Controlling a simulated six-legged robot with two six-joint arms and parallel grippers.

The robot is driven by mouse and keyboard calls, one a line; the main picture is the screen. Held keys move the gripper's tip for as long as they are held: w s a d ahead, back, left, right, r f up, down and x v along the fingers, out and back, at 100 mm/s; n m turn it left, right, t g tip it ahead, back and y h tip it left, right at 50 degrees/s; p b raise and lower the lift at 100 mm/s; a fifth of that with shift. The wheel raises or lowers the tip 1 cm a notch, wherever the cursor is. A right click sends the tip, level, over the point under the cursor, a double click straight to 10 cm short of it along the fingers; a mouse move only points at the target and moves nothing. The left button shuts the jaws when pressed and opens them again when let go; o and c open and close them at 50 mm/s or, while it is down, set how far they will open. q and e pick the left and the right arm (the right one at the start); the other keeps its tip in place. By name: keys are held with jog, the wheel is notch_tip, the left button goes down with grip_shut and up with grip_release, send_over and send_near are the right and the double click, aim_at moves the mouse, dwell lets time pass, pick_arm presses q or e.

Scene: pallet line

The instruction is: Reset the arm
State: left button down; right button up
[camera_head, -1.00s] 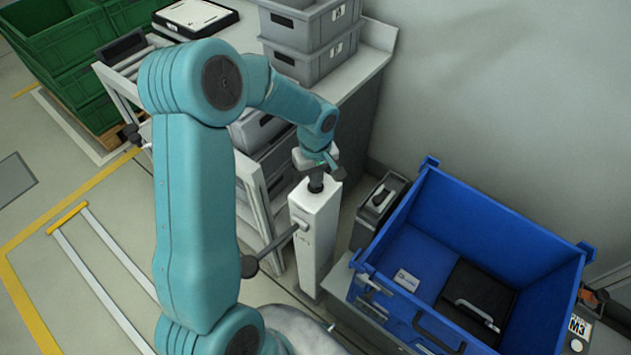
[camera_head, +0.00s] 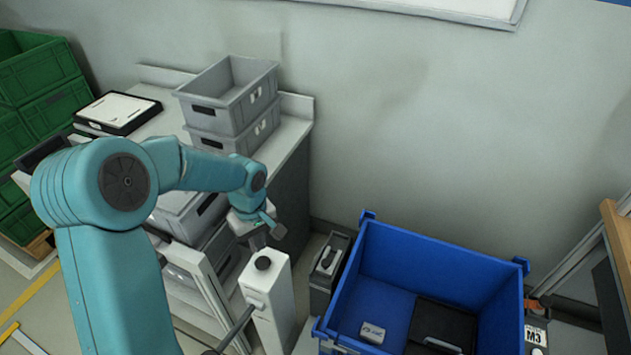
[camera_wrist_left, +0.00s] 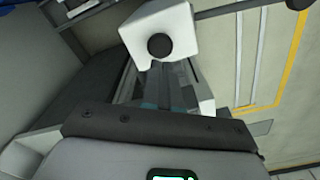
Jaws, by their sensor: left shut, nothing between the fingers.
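My left gripper (camera_head: 258,240) is shut and empty at the end of my teal arm, just above and behind the top of a white post (camera_head: 272,310) in the head view. The post has a round black button (camera_head: 263,263) on top, apart from the fingers. In the left wrist view, the shut fingers (camera_wrist_left: 166,75) point toward the white post top (camera_wrist_left: 180,22) and its black button (camera_wrist_left: 160,46). My right gripper is in neither view.
A blue bin (camera_head: 386,265) holding a black case and a small light box stands right of the post. Grey crates (camera_head: 228,105) are stacked on a bench behind, beside a black-and-white flat device (camera_head: 117,112). Green crates (camera_head: 40,75) stand at left.

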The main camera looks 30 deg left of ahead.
pick_arm(q)
jog(key=shift+d+f, duration=0.1)
jog(key=shift+d, duration=0.2)
jog(key=s+d+f+m+h, duration=0.2)
jog(key=s+d+f+m, duration=0.3)
jog(key=s+d+f, duration=0.2)
jog(key=s+d+f+m+h, duration=0.2)
jog(key=s+d+f+m, duration=0.4)
jog(key=d+f, duration=0.5)
jog(key=s+d, duration=0.1)
jog(key=d, duration=0.4)
jog(key=shift+d+f, duration=0.25)
jog(key=shift+f, duration=0.05)
jog(key=shift+s, duration=0.1)
